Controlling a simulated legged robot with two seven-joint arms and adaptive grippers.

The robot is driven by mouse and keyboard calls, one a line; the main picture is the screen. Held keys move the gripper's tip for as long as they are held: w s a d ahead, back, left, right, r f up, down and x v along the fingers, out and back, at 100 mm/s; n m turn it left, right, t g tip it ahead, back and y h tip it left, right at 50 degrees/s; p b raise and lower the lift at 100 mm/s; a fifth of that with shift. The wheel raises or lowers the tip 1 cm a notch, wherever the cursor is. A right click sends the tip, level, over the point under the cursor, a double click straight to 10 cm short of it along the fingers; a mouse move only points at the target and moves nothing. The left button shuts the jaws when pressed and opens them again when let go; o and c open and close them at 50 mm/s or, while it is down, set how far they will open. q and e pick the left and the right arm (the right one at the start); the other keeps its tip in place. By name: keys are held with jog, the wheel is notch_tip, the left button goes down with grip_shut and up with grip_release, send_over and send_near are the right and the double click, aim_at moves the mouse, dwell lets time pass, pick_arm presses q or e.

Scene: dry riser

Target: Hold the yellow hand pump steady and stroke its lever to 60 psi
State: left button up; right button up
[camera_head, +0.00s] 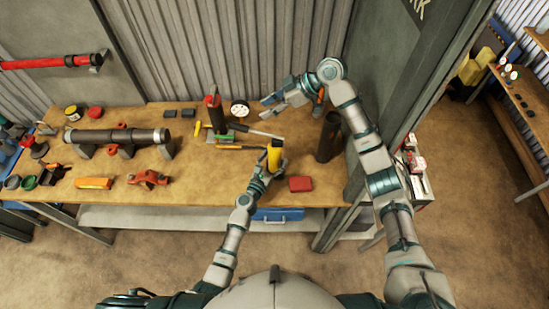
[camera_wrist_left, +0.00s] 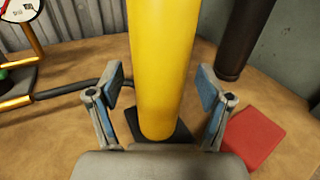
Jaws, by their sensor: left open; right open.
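The yellow hand pump (camera_head: 275,154) stands upright near the front of the bench, a dark part on its top. In the left wrist view its yellow barrel (camera_wrist_left: 162,65) rises between the two fingers of my left gripper (camera_wrist_left: 160,82). My left gripper (camera_head: 262,170) is open around the barrel, with a gap on each side. My right gripper (camera_head: 272,102) is open and empty, above the back of the bench, behind the pump. I cannot clearly make out the lever. A white-faced gauge (camera_wrist_left: 20,9) shows at the wrist view's upper left; its reading is not legible.
A red block (camera_head: 301,184) lies right of the pump, and a dark cylinder (camera_head: 328,137) stands behind it. A dark pipe (camera_head: 115,136) spans the bench's left side.

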pick_arm(q)
jog(key=shift+w+d, duration=0.1)
jog(key=shift+w, duration=0.05)
jog(key=shift+c, duration=0.3)
grip_shut()
pick_arm(e)
jog(key=shift+a+r, duration=0.15)
jog(key=c, duration=0.4)
jog(key=s+a+r+h, duration=0.1)
jog(key=r+h, duration=0.1)
jog(key=s+a+r+t+h, duration=0.1)
jog(key=r, duration=0.1)
jog(key=s+a+r+t+h, duration=0.1)
jog(key=r+h, duration=0.1)
jog(key=shift+s+a+r+h, duration=0.1)
jog(key=shift+a+r+h, duration=0.1)
jog(key=shift+h, duration=0.1)
grip_shut()
jog(key=shift+s+r+m+h, duration=0.1)
jog(key=shift+r+m+h, duration=0.05)
jog(key=shift+m+h, duration=0.15)
